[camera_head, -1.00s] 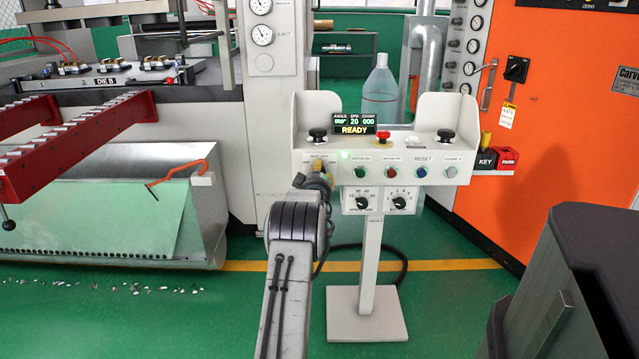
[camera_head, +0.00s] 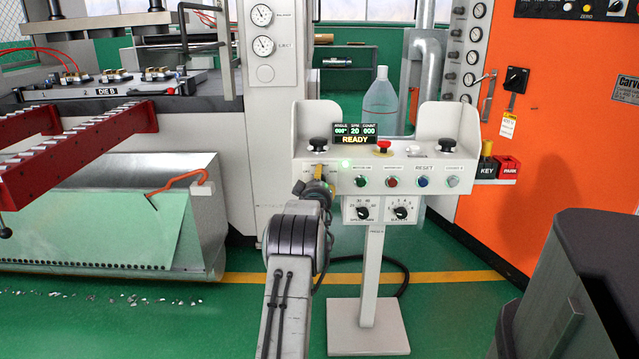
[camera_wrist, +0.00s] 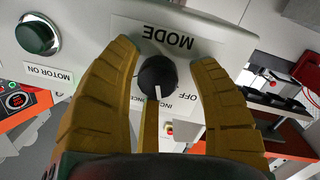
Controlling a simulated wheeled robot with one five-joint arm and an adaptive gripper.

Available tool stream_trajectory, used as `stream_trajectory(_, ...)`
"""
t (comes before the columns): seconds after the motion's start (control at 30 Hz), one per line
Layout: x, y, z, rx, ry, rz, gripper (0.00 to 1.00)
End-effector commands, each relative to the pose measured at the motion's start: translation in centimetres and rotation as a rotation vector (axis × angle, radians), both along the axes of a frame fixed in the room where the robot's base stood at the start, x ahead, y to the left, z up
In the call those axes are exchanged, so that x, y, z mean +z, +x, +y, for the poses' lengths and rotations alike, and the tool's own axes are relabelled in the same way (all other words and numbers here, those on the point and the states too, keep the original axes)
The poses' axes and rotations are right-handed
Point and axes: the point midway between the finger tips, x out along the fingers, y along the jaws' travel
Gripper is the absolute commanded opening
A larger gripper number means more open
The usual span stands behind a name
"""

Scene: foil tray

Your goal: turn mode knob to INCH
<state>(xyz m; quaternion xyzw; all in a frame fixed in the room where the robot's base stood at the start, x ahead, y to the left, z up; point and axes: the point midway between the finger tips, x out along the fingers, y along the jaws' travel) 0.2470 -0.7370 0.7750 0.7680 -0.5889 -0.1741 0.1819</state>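The mode knob (camera_wrist: 157,77) is black and round with a white pointer line, on a white plate marked MODE, OFF and what looks like INCH. In the wrist view the labels are upside down, and the pointer faces the lower edge, towards the OFF and INCH lettering; which mark it meets is unclear. My gripper (camera_wrist: 165,60) is open, with one tan finger on each side of the knob and gaps between. A thin tan strip shows just below the knob. In the head view my gripper (camera_head: 319,185) is at the left of the control panel (camera_head: 400,165) and hides the knob.
The panel has a green button (camera_head: 361,181), red button (camera_head: 392,181), blue button (camera_head: 423,181) and red mushroom button (camera_head: 383,147). Two smaller knobs (camera_head: 362,213) sit below. The display (camera_head: 355,134) reads READY. A clear bottle (camera_head: 381,100) stands behind the panel.

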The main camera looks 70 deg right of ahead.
Motion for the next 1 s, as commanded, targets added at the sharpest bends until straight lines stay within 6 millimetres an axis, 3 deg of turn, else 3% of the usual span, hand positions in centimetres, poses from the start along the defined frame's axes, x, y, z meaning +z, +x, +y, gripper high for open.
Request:
stream_trajectory(0.53, 0.0, -0.3, 0.7, -0.001, 0.003, 0.001, 0.61)
stream_trajectory(1.0, 0.3, -1.6, 6.0, -0.001, 0.003, 0.001, 0.61)
